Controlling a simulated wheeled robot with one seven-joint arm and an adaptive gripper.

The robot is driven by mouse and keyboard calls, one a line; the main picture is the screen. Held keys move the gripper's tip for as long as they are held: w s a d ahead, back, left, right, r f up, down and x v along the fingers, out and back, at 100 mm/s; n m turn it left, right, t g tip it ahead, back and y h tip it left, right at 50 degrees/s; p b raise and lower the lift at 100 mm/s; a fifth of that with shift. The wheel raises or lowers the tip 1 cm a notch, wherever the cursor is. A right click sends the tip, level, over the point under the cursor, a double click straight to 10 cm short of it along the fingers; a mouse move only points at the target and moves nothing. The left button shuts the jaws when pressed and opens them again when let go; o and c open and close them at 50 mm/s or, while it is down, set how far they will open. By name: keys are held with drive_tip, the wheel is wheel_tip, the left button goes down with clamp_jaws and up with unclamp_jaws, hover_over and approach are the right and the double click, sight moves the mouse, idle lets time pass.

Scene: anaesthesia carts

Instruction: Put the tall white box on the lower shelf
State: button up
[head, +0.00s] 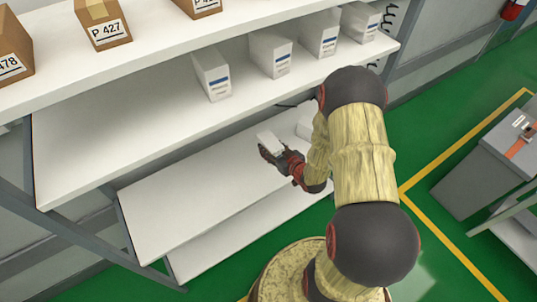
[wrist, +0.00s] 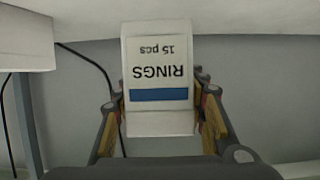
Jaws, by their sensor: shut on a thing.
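My gripper (head: 274,157) is shut on a white box (head: 268,141). In the wrist view the fingers (wrist: 160,108) press on both sides of this box (wrist: 160,64), whose label with a blue stripe reads "RINGS 15 pcs" upside down. In the head view, the held box appears over the right part of the lower shelf (head: 165,205), below the front edge of the middle shelf (head: 125,135). I cannot tell whether its base touches the lower shelf.
Several white boxes (head: 212,74) stand in a row on the middle shelf. Cardboard boxes (head: 103,25) stand on the top shelf. Another pale box (head: 305,124) shows beside my arm. The lower shelf's left part is bare. A grey cart (head: 480,170) stands at right.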

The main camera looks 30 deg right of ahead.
drive_tip(key=w+f, duration=0.1)
drive_tip(key=w+d+f+b, duration=0.1)
drive_tip(key=f, duration=0.1)
drive_tip(key=shift+w+f, duration=0.25)
drive_tip(key=shift+w, duration=0.1)
drive_tip(key=shift+w+d+f+b, duration=0.15)
drive_tip(key=shift+f+b, duration=0.85)
drive_tip(key=shift+f, duration=0.6)
drive_tip(key=shift+f, duration=0.15)
drive_tip(key=o, duration=1.3)
drive_tip(key=shift+c, duration=0.2)
drive_tip(key=shift+r, duration=0.2)
drive_tip(key=p+v, duration=0.3)
drive_tip(key=v, duration=0.9)
